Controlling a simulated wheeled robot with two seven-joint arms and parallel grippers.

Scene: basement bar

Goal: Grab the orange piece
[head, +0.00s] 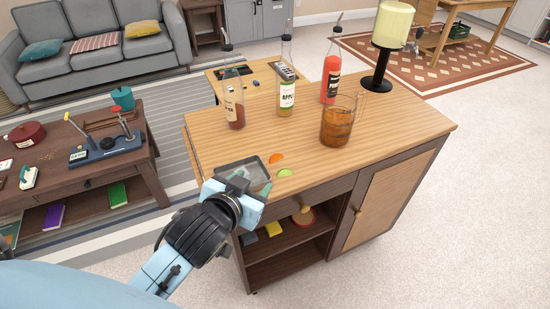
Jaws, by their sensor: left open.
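A small orange piece (276,158) lies on the wooden top of the bar cabinet (420,117), near its front left part. A small green piece (284,172) lies just in front of it. A grey shallow tray (226,169) is to the left of both pieces. My left gripper (245,185) is at the cabinet's front left corner, over the tray's near side, left of the orange piece and apart from it. It is open, and its fingers partly cover the tray. My right gripper is not in view.
Three bottles, including a red one (331,80), stand behind the pieces. A glass jug of brown drink (338,125) stands to the right, with a yellow-topped dispenser (392,25) farther back. A low brown table (70,165) is at left. The cabinet top's right part is clear.

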